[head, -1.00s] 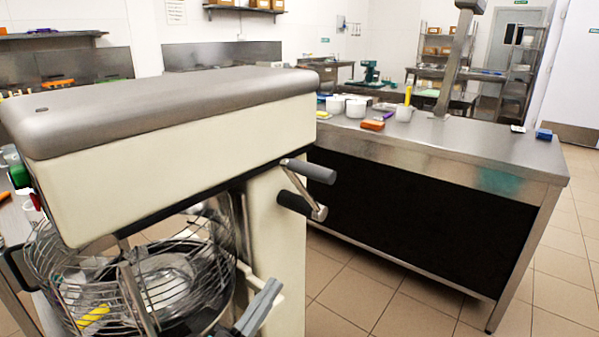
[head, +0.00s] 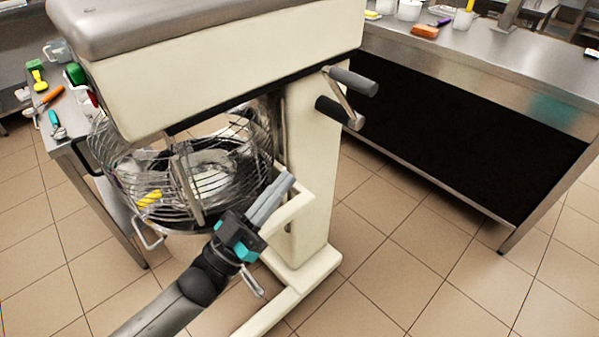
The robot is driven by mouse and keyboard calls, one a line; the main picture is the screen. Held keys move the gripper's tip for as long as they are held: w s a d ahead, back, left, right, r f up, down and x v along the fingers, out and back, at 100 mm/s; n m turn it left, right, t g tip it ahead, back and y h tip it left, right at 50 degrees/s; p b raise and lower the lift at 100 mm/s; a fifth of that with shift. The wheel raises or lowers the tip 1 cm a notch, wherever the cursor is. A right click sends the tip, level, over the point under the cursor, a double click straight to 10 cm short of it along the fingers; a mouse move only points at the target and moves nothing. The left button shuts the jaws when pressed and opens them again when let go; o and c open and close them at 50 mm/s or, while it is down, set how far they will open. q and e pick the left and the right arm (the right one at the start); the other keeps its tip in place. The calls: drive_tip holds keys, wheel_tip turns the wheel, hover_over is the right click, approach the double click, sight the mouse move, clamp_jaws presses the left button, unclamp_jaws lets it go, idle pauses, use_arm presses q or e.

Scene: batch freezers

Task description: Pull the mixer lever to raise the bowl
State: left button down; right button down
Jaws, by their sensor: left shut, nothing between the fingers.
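The cream mixer (head: 220,85) with a grey top stands in the middle left of the head view. Its lever (head: 345,98), a metal bar with two dark grey grips, sticks out from the right side of the column, below the head. The bowl (head: 230,212) sits under the head behind a wire guard (head: 125,165). My left gripper (head: 283,182) is shut and empty, in front of the bowl's right side and the cream bowl support, below and left of the lever, apart from it. My left forearm hides part of the floor and mixer base. My right gripper is not in view.
A steel counter (head: 490,70) with a dark front stands on the right, holding cups and an orange block (head: 425,31). A side table (head: 62,118) with tools is at the left. The tiled floor (head: 400,250) right of the mixer is clear.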

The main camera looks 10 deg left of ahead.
use_arm(q)
drive_tip(key=shift+s+a+r, duration=0.2)
drive_tip(key=shift+s+a, duration=0.2)
drive_tip(key=shift+s, duration=0.15)
drive_tip(key=shift+s+a+r, duration=0.15)
drive_tip(key=shift+s+a, duration=0.2)
drive_tip(key=shift+s, duration=0.2)
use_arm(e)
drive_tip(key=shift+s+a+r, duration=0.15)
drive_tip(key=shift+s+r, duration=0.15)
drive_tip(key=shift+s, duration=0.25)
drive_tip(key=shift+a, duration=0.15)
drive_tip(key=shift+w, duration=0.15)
